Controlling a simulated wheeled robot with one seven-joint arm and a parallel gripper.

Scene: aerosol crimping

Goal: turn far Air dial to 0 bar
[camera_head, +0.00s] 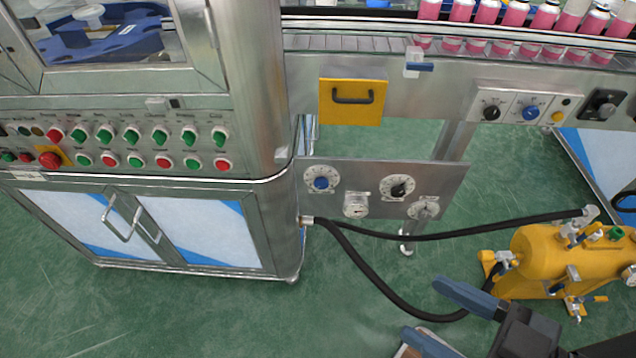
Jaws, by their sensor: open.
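A grey steel panel (450,183) below the conveyor carries a round dial with a blue knob (320,183) on the left. A round dial with a black knob (398,188) is to its right. A small gauge (356,205) sits between and below them, and another (424,208) is at the lower right. The labels and scale figures are too small to read, so I cannot tell which dial is the far Air dial or its setting. My gripper (421,308) is open and empty at the lower right, apart from the panel, with its blue fingers pointing left.
Black hoses (375,277) run from the cabinet (275,220) across the space below the panel to a yellow tank (540,255) at right. A conveyor (350,43) with pink cans (487,12) is above. A yellow handled plate (352,116) hangs above the panel.

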